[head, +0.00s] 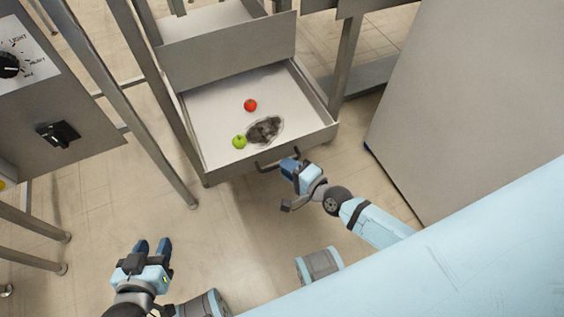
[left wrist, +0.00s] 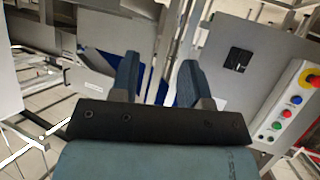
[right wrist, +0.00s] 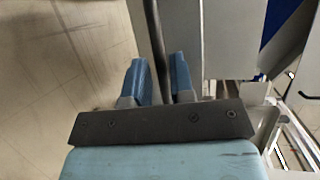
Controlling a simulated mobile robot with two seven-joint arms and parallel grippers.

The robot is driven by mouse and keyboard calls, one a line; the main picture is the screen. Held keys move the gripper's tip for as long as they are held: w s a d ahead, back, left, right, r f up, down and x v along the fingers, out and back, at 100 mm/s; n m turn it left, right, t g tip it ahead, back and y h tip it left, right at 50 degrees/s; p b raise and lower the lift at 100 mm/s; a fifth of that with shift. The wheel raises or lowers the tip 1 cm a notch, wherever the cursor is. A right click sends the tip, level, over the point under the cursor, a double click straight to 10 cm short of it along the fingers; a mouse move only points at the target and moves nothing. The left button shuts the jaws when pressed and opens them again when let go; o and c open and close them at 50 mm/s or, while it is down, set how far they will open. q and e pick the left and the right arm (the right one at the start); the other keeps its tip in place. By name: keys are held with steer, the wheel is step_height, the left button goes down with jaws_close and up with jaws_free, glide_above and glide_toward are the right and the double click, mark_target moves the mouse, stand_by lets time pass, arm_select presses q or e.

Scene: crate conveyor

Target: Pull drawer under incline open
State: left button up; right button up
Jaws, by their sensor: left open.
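The drawer (head: 212,164) under the incline stands out toward me, with its inside in plain view in the head view. Its dark bar handle (head: 266,165) is on the front panel. My left gripper (head: 152,246) is open and empty, low at the left of the head view, away from the drawer.
A red apple (head: 250,105), a green apple (head: 239,142) and a grey stone-like lump (head: 264,130) lie in the drawer. A control box (head: 62,135) stands at the left, with metal legs beside it. A grey panel (head: 470,100) stands at the right. Floor is clear before the drawer.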

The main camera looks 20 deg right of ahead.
arm_select(q)
steer(key=shift+a+f+p, duration=0.15)
steer(key=shift+p, duration=0.35)
arm_select(e)
steer(key=v, duration=1.1)
